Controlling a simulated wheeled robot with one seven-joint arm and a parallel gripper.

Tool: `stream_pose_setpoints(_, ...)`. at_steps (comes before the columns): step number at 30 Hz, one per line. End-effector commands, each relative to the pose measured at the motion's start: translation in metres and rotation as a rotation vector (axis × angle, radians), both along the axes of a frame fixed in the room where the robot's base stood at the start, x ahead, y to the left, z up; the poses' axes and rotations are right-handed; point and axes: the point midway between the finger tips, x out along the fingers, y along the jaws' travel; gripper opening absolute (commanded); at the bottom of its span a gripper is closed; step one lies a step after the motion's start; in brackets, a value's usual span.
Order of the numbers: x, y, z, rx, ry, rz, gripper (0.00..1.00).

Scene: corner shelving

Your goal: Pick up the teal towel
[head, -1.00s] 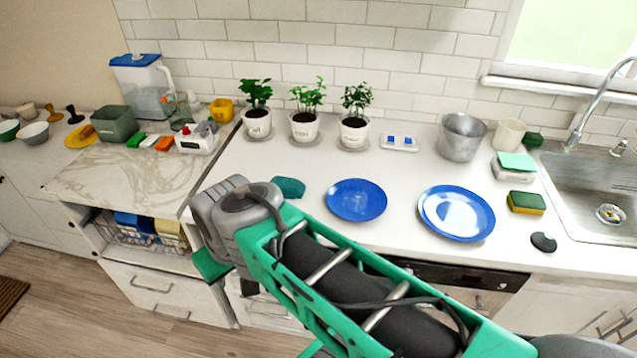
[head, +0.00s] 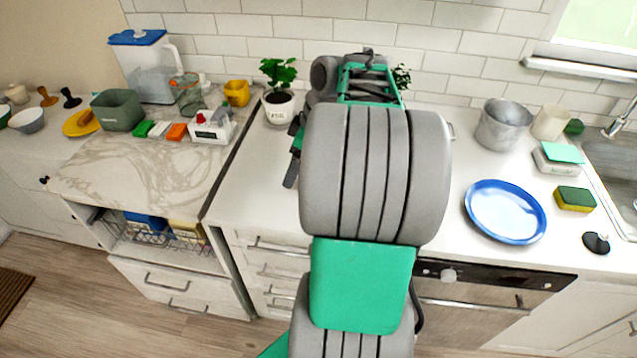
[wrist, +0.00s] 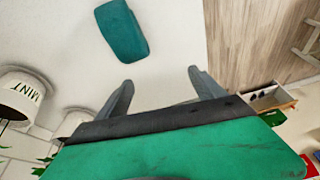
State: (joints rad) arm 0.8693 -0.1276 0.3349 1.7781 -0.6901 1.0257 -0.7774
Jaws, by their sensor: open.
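The teal towel (wrist: 122,30) lies on the white countertop as a small folded, rounded piece, at the top of the wrist view. My gripper (wrist: 160,80) is open and empty, its two grey fingers spread apart. The towel is beyond the fingertips, nearer the left finger, with bare counter showing between. In the head view my arm stands in front of that part of the counter and hides the towel. Only dark parts of my gripper show at the arm's left edge there.
A potted plant (head: 279,107) stands behind the gripper; a pot marked MINT (wrist: 22,95) shows at left in the wrist view. A blue plate (head: 505,211) and a metal pot (head: 502,125) are to the right.

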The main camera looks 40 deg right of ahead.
Motion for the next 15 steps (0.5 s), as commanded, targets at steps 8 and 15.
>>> stream_pose_setpoints(8, -0.031, -0.075, -0.018, 0.006, -0.067, 0.125, 0.78)
stream_pose_setpoints(15, -0.022, -0.065, -0.047, 0.006, -0.067, 0.127, 0.78)
